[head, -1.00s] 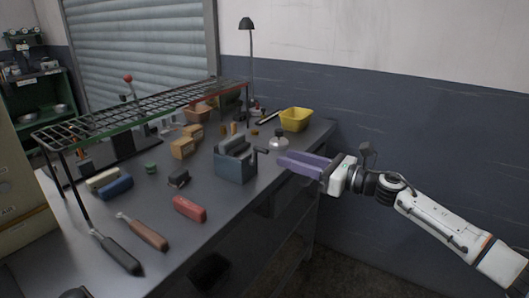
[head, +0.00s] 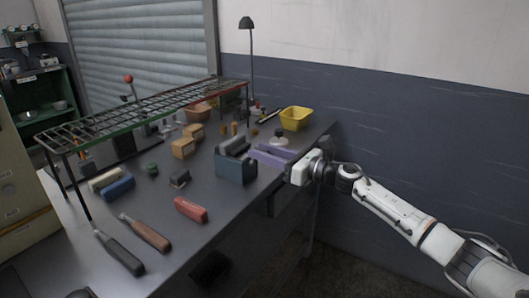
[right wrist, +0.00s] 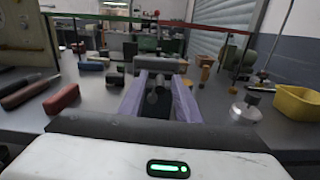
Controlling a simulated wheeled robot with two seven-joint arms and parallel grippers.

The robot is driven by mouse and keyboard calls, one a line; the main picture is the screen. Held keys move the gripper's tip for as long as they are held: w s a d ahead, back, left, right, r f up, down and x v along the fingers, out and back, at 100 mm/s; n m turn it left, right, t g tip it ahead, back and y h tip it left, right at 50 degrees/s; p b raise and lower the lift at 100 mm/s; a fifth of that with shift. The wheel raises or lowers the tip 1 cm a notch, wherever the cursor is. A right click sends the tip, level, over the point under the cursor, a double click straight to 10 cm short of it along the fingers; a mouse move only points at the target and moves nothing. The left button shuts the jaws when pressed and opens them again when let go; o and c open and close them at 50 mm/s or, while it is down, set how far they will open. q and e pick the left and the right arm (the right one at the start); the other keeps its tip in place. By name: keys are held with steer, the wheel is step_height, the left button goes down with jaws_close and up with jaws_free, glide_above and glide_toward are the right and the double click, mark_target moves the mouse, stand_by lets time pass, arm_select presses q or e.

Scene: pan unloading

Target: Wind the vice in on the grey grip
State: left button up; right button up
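The blue-grey vice (head: 236,170) stands on the bench near its right edge. A grey piece that looks like the grey grip (head: 235,147) lies at the vice's top, between or on the jaws; it also shows in the right wrist view (right wrist: 155,64). I cannot tell how tightly the jaws sit against it. My right gripper (head: 260,154) reaches in from the right with its purple fingers beside the vice. In the right wrist view the fingers (right wrist: 160,82) are apart, with the vice's dark crank end (right wrist: 154,92) between them, no clear contact. My left gripper is out of view.
A yellow bin (head: 296,118) and a silver-domed item (head: 279,139) stand behind my right gripper. A wire rack (head: 140,110) spans the back. A red grip (head: 190,210), a blue grip (head: 116,188) and several tools lie left of the vice.

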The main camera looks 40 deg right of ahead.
jaws_close()
steer(key=shift+d+m, duration=0.1)
steer(key=shift+m, duration=0.2)
steer(key=m, duration=0.2)
steer(key=d+m, duration=0.1)
steer(key=shift+w+d+f+m, duration=0.1)
steer(key=shift+w+f+m, duration=0.2)
steer(key=shift+f+m, duration=0.1)
steer(key=m, duration=0.2)
steer(key=d+f+m, duration=0.1)
steer(key=m, duration=0.1)
steer(key=shift+w+f+m, duration=0.1)
steer(key=shift+w+m, duration=0.1)
steer(key=shift+m, duration=0.1)
steer(key=m, duration=0.1)
steer(key=f+m, duration=0.1)
steer(key=m, duration=0.3)
steer(key=shift+w+d+f+p, duration=0.1)
steer(key=shift+d+f+p, duration=0.2)
steer(key=shift+f, duration=0.1)
steer(key=m, duration=0.1)
steer(key=f+m, duration=0.1)
steer(key=m, duration=0.1)
steer(key=shift+f+m+p, duration=0.1)
steer(key=shift+m+p, duration=0.2)
steer(key=shift+a+f+m, duration=0.15)
steer(key=shift+f+m, duration=0.25)
steer(key=shift+m, duration=0.6)
steer(key=shift+f, duration=0.1)
